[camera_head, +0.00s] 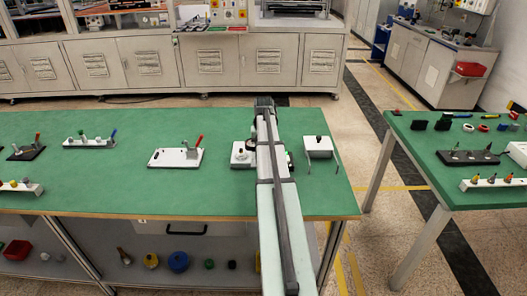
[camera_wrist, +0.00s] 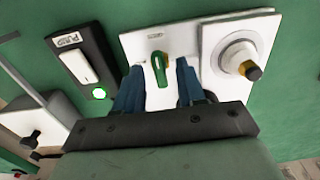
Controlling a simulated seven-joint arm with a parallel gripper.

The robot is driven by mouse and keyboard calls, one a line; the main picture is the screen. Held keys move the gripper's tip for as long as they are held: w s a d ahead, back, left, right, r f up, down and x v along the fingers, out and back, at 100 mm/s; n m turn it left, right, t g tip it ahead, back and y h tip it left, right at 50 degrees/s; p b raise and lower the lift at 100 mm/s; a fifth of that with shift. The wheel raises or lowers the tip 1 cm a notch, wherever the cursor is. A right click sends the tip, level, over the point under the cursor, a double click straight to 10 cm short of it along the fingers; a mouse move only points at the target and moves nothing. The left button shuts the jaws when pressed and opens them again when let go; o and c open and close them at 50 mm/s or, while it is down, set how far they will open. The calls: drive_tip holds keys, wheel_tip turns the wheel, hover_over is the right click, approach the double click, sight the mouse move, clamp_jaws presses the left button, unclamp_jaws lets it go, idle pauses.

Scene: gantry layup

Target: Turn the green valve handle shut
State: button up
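The green valve handle (camera_wrist: 161,72) sits on a white plate (camera_wrist: 190,40) in the wrist view. It points roughly up and down in that picture, with a small yellow-orange part beside its upper end. My gripper (camera_wrist: 160,78) is open, with one blue finger on each side of the handle. A gap shows between each finger and the handle, so I see no grip on it. In the head view my arm covers this spot, and the handle and my fingers are hidden.
Right of the valve plate is a white box with a round knob (camera_wrist: 240,58). A red-lever plate (camera_head: 160,158) and a white box (camera_head: 318,143) flank my arm on the green table (camera_head: 110,190).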

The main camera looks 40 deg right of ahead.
clamp_jaws()
